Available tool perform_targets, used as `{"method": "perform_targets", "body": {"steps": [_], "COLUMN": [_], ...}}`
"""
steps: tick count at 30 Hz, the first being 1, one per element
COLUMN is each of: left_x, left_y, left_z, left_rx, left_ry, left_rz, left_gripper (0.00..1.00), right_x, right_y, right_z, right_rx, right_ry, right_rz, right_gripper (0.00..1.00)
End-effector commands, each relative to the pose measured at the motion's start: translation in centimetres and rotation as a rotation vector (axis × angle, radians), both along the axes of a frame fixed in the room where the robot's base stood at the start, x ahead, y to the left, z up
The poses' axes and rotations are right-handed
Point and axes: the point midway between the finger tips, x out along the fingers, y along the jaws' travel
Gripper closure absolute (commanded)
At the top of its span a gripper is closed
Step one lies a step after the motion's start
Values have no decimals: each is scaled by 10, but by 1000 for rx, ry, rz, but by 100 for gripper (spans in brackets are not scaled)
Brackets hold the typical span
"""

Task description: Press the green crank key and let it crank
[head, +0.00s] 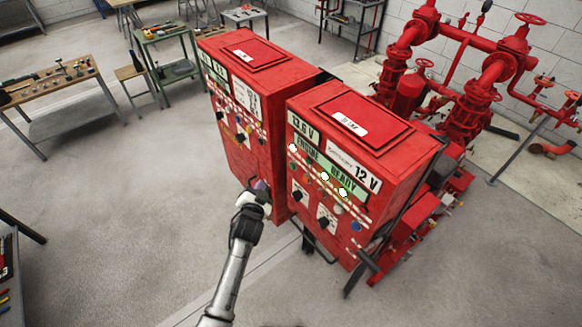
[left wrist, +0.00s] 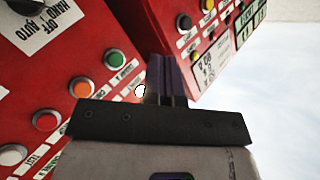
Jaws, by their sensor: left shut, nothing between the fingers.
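The front right red controller cabinet (head: 330,205) bears lit displays, knobs and small coloured keys. In the left wrist view, a round green key (left wrist: 118,57) sits on a red panel with a small white label beside it. In the head view I cannot single this key out. My right gripper is not in view.
A second red cabinet (head: 250,90) stands close behind to the left. Red pump pipes (head: 470,90) fill the back right.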

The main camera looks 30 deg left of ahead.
Motion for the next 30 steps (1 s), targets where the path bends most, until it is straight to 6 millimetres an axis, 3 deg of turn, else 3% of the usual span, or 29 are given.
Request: {"method": "perform_targets", "body": {"steps": [8,21,30], "left_x": [9,59,80], "left_y": [-3,-19,-25], "left_z": [-3,-4,-2], "left_rx": [-2,-3,-2], "left_ry": [-1,-2,0], "left_rz": [0,-1,0], "left_gripper": [100,100,100], "right_x": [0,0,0], "right_y": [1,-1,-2], "right_z": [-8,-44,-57], "right_rx": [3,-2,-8], "right_ry": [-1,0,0], "right_rz": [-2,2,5], "right_gripper": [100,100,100]}}
